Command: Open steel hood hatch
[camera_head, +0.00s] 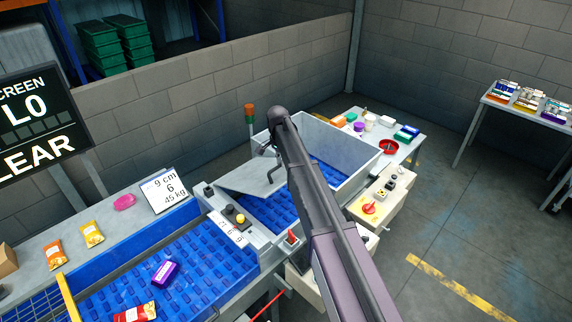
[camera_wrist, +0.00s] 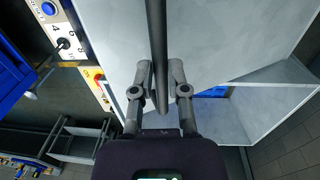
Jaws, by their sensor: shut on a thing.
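The steel hood (camera_head: 345,140) is a grey box over the blue conveyor. Its hatch (camera_head: 245,178) is a flat grey panel at the hood's left side; it looks tilted, with blue belt visible below it. A dark bent handle (camera_head: 271,178) stands on the panel. My gripper (camera_head: 266,150) is at this handle, partly hidden by my arm. In the wrist view my gripper (camera_wrist: 162,75) has its two fingers on either side of a dark round handle bar (camera_wrist: 157,30), shut on it. The grey hatch panel (camera_wrist: 235,40) fills the picture behind the bar.
The blue conveyor (camera_head: 205,262) runs at lower left with a purple pack (camera_head: 165,273) on it. A control box with a red knob (camera_head: 369,208) stands right of the hood. A side table (camera_head: 415,150) is behind. Open floor lies at the right.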

